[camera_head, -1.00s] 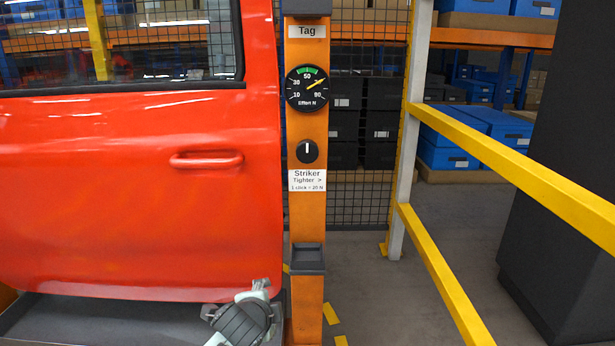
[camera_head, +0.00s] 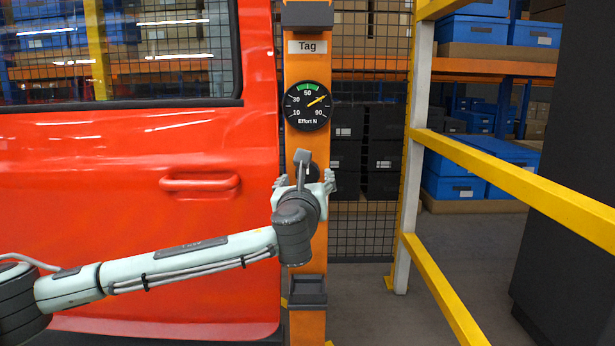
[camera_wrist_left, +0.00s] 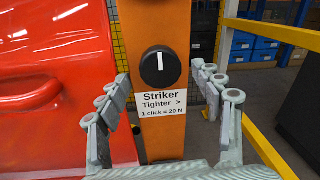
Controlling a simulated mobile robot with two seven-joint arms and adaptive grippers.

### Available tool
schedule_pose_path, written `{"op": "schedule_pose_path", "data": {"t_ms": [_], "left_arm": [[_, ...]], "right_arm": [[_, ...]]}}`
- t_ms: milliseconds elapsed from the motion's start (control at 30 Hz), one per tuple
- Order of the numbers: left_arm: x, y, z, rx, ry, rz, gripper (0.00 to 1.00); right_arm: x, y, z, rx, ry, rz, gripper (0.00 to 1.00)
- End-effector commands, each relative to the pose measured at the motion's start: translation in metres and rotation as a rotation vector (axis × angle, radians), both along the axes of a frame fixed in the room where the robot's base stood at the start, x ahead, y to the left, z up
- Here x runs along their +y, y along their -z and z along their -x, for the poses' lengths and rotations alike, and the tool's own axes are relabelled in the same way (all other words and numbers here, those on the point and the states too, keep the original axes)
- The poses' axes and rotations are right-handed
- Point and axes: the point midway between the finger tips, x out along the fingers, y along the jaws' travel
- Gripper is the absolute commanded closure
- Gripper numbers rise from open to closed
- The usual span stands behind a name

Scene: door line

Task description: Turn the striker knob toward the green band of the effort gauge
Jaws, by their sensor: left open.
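The striker knob (camera_wrist_left: 160,68) is a round black dial with a white line pointing straight up, on an orange post (camera_wrist_left: 168,20). In the head view my left gripper hides most of it. A label (camera_wrist_left: 161,103) below it reads "Striker, Tighter >, 1 click = 20 N". The effort gauge (camera_head: 307,107) is higher on the post; its yellow needle points up and right, between 50 and 90, to the right of the green band (camera_head: 307,87) at the top. My left gripper (camera_head: 304,180) is open in front of the knob, its fingers (camera_wrist_left: 172,100) apart on both sides, touching nothing visible.
A red car door (camera_head: 130,240) with a handle (camera_head: 200,182) stands close on the left of the post. A yellow railing (camera_head: 520,185) is on the right. A dark shelf (camera_head: 307,290) juts from the post below the gripper.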

Motion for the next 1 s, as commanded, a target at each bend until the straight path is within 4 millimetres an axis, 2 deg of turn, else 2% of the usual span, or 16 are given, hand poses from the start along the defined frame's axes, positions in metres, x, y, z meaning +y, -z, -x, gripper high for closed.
{"op": "schedule_pose_path", "data": {"t_ms": [100,233,600,1000], "left_arm": [[-0.001,0.0,-0.019,-0.001,-0.001,0.001,0.34],[-0.002,0.0,-0.032,0.0,0.0,0.001,0.34],[-0.003,0.0,-0.038,0.0,0.001,0.003,0.35],[-0.003,0.0,-0.038,0.001,0.001,0.004,0.84]], "right_arm": [[0.002,-0.001,-0.002,-0.01,-0.003,-0.005,0.6],[0.003,-0.002,-0.003,-0.017,-0.005,-0.007,0.6],[0.003,-0.003,-0.003,-0.021,-0.006,-0.008,0.6],[0.003,-0.003,-0.003,-0.022,-0.006,-0.008,0.6]]}}
